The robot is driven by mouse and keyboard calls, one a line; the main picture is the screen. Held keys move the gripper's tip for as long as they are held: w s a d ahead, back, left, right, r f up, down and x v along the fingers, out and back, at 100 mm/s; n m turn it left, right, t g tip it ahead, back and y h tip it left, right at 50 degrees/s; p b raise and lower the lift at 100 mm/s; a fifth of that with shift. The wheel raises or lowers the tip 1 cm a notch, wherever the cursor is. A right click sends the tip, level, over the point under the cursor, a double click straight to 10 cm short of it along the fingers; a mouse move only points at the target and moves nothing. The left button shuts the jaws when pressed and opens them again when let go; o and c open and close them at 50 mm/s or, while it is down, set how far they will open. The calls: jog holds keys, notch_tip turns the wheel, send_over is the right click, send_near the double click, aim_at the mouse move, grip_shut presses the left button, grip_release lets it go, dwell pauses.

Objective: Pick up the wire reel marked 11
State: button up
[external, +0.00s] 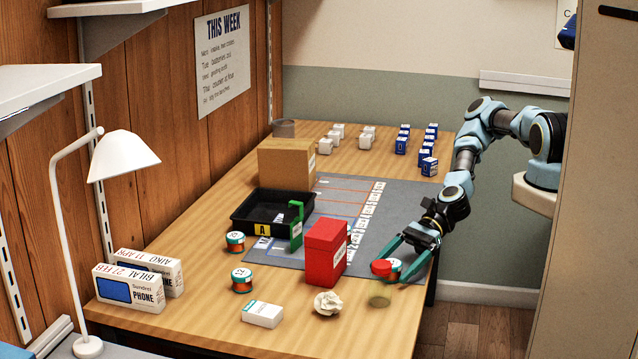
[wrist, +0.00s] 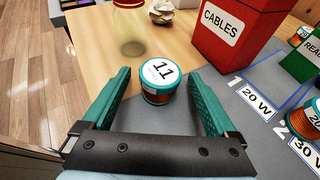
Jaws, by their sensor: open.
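The wire reel marked 11 (wrist: 158,84) stands upright with its white numbered top and teal rim facing up. In the external view this reel (external: 394,265) is at the table's right edge, partly hidden behind a red-lidded jar. My gripper (external: 397,267) is low over the table there. In the wrist view my gripper (wrist: 160,80) is open, with its green fingers on either side of the reel, near the tips.
The clear jar (external: 379,295) stands close beside the reel. A red CABLES box (external: 325,252) is left of it. Other reels (external: 241,280) (external: 235,241), a black tray (external: 258,222) and crumpled paper (external: 328,303) lie farther left. The grey mat (external: 350,205) has open room.

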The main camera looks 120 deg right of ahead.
jog(key=shift+w+a+f, duration=0.15)
jog(key=shift+w, duration=0.4)
jog(key=shift+c, duration=0.4)
jog(key=c, duration=1.4)
